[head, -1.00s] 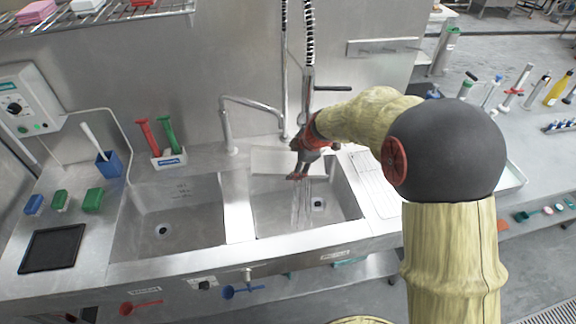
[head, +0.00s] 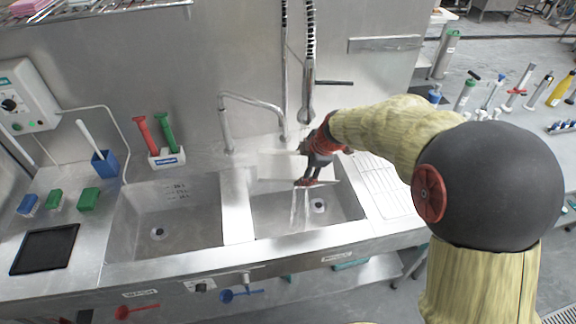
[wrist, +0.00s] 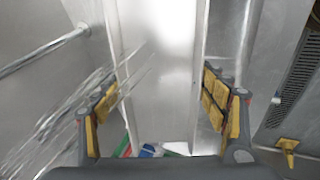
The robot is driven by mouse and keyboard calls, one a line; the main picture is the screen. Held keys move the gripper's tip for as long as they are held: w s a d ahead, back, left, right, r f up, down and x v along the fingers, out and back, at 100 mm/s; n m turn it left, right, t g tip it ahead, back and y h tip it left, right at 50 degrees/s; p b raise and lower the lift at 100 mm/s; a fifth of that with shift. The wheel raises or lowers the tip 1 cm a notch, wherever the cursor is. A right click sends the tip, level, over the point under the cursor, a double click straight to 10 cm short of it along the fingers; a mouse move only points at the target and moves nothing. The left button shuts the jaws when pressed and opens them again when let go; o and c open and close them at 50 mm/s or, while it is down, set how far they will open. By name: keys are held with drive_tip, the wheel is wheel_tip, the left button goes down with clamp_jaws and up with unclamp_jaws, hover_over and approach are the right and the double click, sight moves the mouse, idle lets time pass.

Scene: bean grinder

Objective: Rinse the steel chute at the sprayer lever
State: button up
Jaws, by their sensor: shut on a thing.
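The steel chute (head: 283,166) is a pale, shiny channel held tilted over the right sink basin (head: 275,212) in the head view. My gripper (head: 314,176) is shut on it, partly hiding it. In the wrist view the chute (wrist: 160,60) runs away between the yellow-padded fingers. The sprayer's spring hose (head: 309,45) hangs at the back wall, with its dark lever (head: 333,83) sticking out to the right above my gripper. Water streams (head: 300,208) fall below the chute into the basin; streaks of water also cross the left of the wrist view.
A curved faucet (head: 250,103) stands between the basins, left of my gripper. The left basin (head: 165,225) is empty. Red and green handled tools (head: 157,135) stand in a holder behind it. A ribbed drainboard (head: 385,180) lies right of the right basin.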

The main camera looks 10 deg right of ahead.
drive_tip(key=shift+s+d+b, duration=0.3)
drive_tip(key=shift+s+b, duration=0.35)
drive_tip(key=shift+s, duration=0.35)
drive_tip(key=shift+s+d+b, duration=0.3)
drive_tip(key=shift+s+b, duration=0.3)
drive_tip(key=shift+s, duration=0.35)
drive_tip(key=s+d+r+b, duration=0.1)
drive_tip(key=s+r, duration=0.3)
drive_tip(key=shift+s+d, duration=0.3)
drive_tip(key=shift+s, duration=0.1)
idle(0.8)
